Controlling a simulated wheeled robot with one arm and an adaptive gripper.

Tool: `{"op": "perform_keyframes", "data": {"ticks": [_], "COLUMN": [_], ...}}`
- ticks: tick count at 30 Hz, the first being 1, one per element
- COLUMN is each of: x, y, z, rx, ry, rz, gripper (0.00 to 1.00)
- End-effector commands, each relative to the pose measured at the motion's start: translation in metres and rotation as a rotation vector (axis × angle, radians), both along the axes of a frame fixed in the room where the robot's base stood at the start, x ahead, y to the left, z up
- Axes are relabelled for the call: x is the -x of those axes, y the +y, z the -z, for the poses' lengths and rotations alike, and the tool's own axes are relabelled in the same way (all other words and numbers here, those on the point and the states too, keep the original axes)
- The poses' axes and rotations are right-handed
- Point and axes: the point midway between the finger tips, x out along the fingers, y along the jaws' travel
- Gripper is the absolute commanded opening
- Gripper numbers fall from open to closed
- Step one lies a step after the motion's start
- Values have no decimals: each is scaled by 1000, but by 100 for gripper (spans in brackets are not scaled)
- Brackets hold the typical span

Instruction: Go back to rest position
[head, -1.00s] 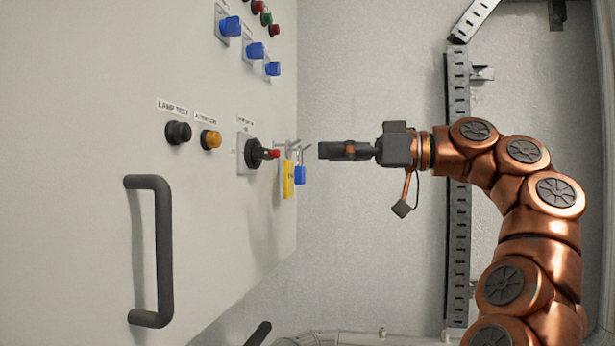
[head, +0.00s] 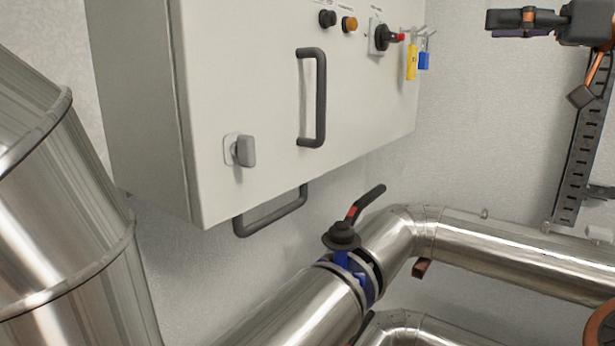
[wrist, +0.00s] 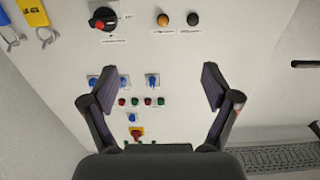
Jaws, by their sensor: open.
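My gripper (head: 524,20) shows at the top right of the head view, held in the air to the right of the grey cabinet (head: 240,110). It touches nothing there. In the wrist view my gripper (wrist: 160,88) has its two fingers wide apart with nothing between them. Behind the fingers is the cabinet front with blue switches and several small red and green buttons. Most of my arm is outside the head view.
Below are shiny pipes (head: 500,250) and a valve with a black handle (head: 366,203). A slotted metal rail (head: 585,140) runs along the wall.

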Motion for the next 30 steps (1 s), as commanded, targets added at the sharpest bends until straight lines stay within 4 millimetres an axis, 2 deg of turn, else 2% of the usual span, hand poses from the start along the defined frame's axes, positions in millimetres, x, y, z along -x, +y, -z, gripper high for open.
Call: {"op": "perform_keyframes", "data": {"ticks": [10,17,23,30], "x": [-8,-13,-16,-9], "y": [21,48,88,143], "z": [8,20,47,103], "rx": [-20,-28,-15,42], "ry": [103,209,372,609], "rz": [-32,-62,-90,-86], "gripper": [88,88,88,88]}}
